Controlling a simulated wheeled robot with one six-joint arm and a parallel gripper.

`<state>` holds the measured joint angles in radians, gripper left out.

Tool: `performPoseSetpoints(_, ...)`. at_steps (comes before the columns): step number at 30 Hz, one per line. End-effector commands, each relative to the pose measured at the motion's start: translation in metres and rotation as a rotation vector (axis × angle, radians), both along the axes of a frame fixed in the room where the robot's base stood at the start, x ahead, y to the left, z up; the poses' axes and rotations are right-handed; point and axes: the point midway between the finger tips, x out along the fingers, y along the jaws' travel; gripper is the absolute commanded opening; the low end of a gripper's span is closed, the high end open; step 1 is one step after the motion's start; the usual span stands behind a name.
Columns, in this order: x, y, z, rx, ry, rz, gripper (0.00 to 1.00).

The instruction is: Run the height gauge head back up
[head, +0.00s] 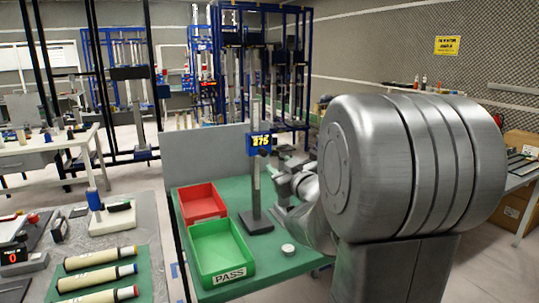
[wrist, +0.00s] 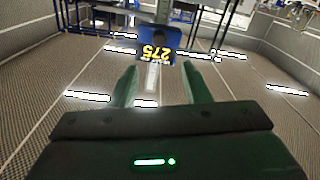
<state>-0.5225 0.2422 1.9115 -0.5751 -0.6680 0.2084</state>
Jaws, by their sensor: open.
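The height gauge has a grey column (head: 256,180) on a dark base (head: 257,223), standing upright on a green bench top. Its blue head (head: 261,141) with a yellow 275 readout sits partway up the column. In the wrist view the head (wrist: 157,48) is upside down, beyond the fingertips, with the pale column (wrist: 152,76) between the fingers in the picture. My gripper (wrist: 160,82) is open, its two fingers apart with nothing held. In the head view my arm partly hides it, to the right of the column; contact with the gauge does not show.
A red tray (head: 201,203) and a green PASS tray (head: 221,251) stand left of the gauge. A small pale disc (head: 288,249) lies in front. A grey panel (head: 212,157) stands behind the trays. Blue racks (head: 250,65) stand farther back.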

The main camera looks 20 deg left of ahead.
Motion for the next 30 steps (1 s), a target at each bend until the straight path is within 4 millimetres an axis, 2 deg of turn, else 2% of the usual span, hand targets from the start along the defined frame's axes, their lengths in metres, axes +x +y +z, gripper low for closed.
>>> performPoseSetpoints(9, 0.041, 0.048, 0.001, -0.001, 0.002, 0.0, 0.43)
performPoseSetpoints(15, 0.059, 0.069, 0.001, -0.001, 0.001, -0.001, 0.43)
performPoseSetpoints(21, 0.067, 0.078, 0.0, -0.001, 0.002, -0.001, 0.43)
performPoseSetpoints(30, 0.068, 0.078, 0.0, 0.0, 0.002, -0.002, 0.41)
